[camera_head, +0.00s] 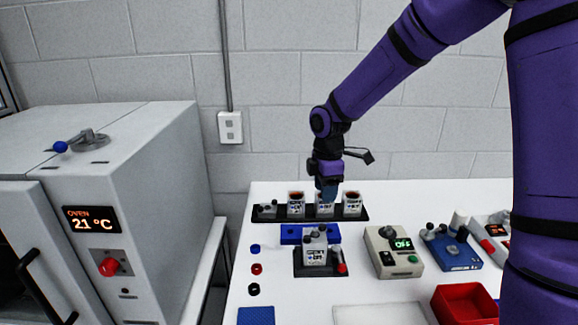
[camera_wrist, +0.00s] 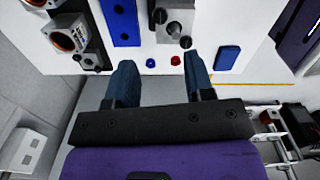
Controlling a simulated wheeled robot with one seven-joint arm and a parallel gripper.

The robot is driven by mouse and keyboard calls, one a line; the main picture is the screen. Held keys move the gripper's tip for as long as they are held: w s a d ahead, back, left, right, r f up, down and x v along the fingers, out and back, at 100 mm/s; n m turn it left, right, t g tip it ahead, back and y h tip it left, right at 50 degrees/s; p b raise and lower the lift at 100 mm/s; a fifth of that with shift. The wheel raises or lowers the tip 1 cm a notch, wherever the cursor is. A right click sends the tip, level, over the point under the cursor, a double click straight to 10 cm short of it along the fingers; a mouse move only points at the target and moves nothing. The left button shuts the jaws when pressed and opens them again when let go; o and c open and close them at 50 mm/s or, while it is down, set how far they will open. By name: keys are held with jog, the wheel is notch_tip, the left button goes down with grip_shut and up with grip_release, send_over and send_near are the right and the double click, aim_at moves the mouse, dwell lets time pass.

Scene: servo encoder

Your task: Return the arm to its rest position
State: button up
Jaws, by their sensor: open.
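My gripper (camera_head: 328,192) hangs from my purple arm over the back of the white table, at the black rack (camera_head: 362,217) in the head view. It looks close to the middle unit (camera_head: 325,211) of the rack; I cannot tell whether they touch. In the wrist view my gripper (camera_wrist: 160,66) is open, its two blue fingers apart with nothing visible between them. The arm reaches down and left from the upper right of the head view.
A black fixture (camera_head: 318,270) holding a unit stands before a blue block (camera_head: 290,234). A tester with a green display (camera_head: 393,252), a blue device (camera_head: 452,252) and a red tray (camera_head: 465,304) are right. An oven (camera_head: 150,200) stands left; small caps (camera_head: 256,269) lie near the table's left edge.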

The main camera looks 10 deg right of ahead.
jog(key=s+d+r+m+t+h, duration=0.1)
jog(key=s+d+r+m, duration=0.1)
jog(key=s+r+m, duration=0.4)
jog(key=s+d+r+m+t+h, duration=0.1)
jog(key=s+d+r+m+t, duration=0.15)
jog(key=s+r, duration=0.6)
jog(key=s+d+r+m+t+y, duration=0.1)
jog(key=s+r+m, duration=0.1)
jog(key=s+m, duration=0.2)
jog(key=s+d+r+m+t+y, duration=0.1)
jog(key=s+m, duration=0.4)
jog(key=s, duration=0.6)
jog(key=shift+s+d+r, duration=0.2)
jog(key=shift+d+r, duration=0.2)
jog(key=shift+r, duration=0.4)
